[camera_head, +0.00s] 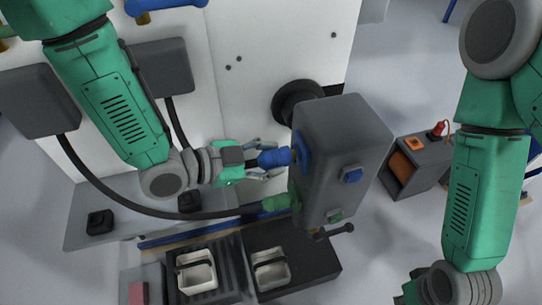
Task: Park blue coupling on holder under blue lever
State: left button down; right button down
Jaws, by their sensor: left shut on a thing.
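The blue coupling (273,158) is in the fingers of my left gripper (263,160), which is shut on it. The coupling lies roughly level, its right end at the blue port (303,151) on the left side of a grey box (345,150). I cannot tell whether it is seated in the port or just touching it. A blue lever-like part (166,5) is cut off by the top edge, with a brass-coloured piece (142,17) below it, perhaps the holder. My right gripper (410,291) is only partly in view at the bottom edge.
A green coupling (282,202) on a black hose (120,200) joins the grey box below the blue one. White bins (197,272) stand in dark trays below. A grey case with orange parts (415,163) stands at the right. A white panel (270,50) rises behind.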

pick_arm(q)
jog(key=shift+a+r, duration=0.1)
jog(key=shift+a, duration=0.05)
jog(key=shift+s+a, duration=0.25)
jog(key=shift+a, duration=0.35)
jog(key=shift+s+a, duration=0.2)
jog(key=shift+a, duration=0.4)
jog(key=shift+a, duration=0.2)
jog(key=shift+s+a, duration=0.3)
jog(key=shift+a, duration=0.45)
